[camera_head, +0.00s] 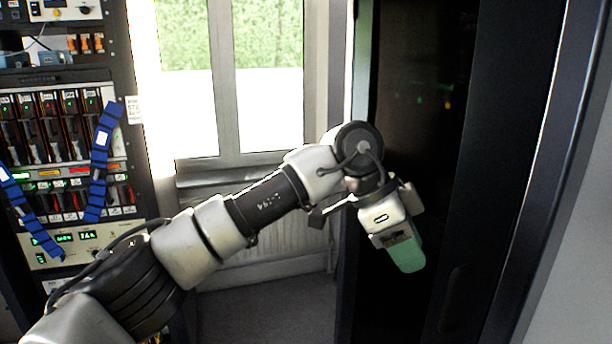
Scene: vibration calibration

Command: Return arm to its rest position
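My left arm (272,199) comes in from the lower left and reaches up across the picture, then bends down at the wrist. My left gripper (405,254) hangs in front of the dark cabinet and points down and slightly right. A pale green rounded part shows at its end. I cannot tell whether this is the fingers or a thing held, nor whether the gripper is open or shut. My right gripper is not in view.
A rack of instruments (60,130) with lit displays and blue straps (102,160) stands at the left. A window (262,100) and a radiator (270,252) are behind the arm. A tall dark cabinet (480,180) stands at the right. Some grey floor (265,310) is bare.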

